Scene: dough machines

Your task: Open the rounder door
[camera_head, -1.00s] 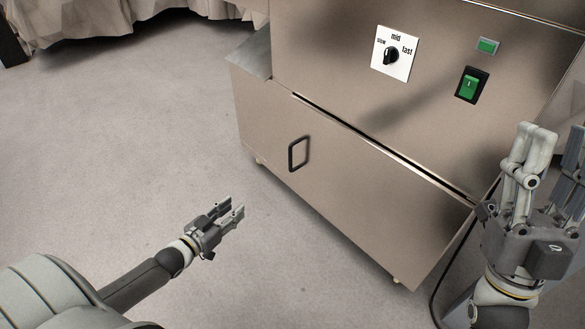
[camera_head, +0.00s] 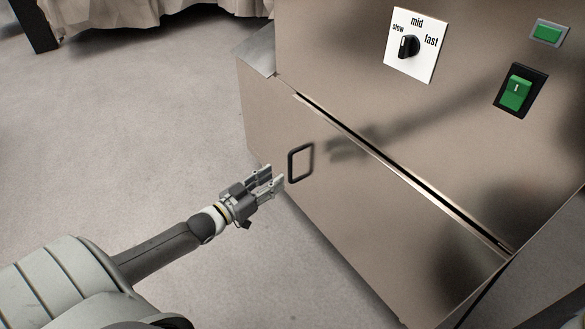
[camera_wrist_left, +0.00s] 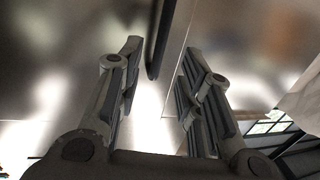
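The rounder door is the lower metal front panel (camera_head: 375,220) of the machine, with a black rectangular handle (camera_head: 300,163) near its left end. The door looks shut, with a dark gap along its top edge. My left gripper (camera_head: 274,178) is just left of and slightly below the handle, with its fingers pointing at it. In the left wrist view its two fingers (camera_wrist_left: 158,70) are spread apart with nothing between them. A dark bar that looks like part of the handle (camera_wrist_left: 161,40) stands just beyond the fingertips. My right gripper is not in view.
Above the door is a control face with a speed knob (camera_head: 408,46), a green switch (camera_head: 516,91) and a green light (camera_head: 549,33). The floor (camera_head: 130,130) left of the machine is clear. A cloth-covered table (camera_head: 100,12) stands at the back left.

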